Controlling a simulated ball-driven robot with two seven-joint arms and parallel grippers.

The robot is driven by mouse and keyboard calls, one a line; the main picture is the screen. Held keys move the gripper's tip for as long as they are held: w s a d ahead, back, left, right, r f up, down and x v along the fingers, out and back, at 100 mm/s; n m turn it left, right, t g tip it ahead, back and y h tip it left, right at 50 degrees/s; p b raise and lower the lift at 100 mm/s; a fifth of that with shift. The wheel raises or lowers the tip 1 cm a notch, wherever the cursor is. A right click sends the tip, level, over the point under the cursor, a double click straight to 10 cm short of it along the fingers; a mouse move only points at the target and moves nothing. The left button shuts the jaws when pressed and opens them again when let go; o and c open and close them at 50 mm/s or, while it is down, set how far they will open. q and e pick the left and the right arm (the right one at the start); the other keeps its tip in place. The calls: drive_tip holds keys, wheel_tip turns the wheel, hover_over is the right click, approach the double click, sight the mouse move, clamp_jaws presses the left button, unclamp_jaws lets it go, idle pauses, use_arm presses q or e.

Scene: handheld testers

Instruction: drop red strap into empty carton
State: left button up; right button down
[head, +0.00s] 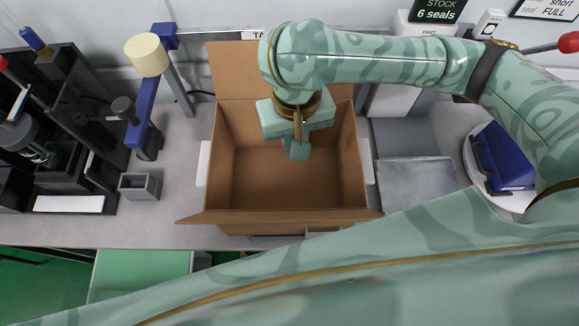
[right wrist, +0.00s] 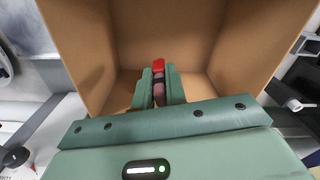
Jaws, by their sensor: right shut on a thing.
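The open brown carton (head: 340,190) stands in the middle of the bench in the head view, with its flaps folded out. Its visible floor is bare. My right gripper (head: 299,150) points down over the carton's opening, inside its outline. In the right wrist view my right gripper (right wrist: 159,90) is shut on the red strap (right wrist: 158,66), whose bright red end shows between the fingertips. The carton's inner walls (right wrist: 243,40) surround the fingers there. In the head view the strap is hidden by the gripper. My left gripper is not in view.
A blue post with a cream cap (head: 147,55) and a small grey box (head: 139,187) stand left of the carton. Black racks (head: 60,130) fill the far left. At right are a grey metal plate (head: 418,182) and a blue device (head: 503,158) on a white disc.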

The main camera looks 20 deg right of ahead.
drive_tip(key=c, duration=1.3)
unclamp_jaws()
drive_tip(key=shift+c, duration=0.2)
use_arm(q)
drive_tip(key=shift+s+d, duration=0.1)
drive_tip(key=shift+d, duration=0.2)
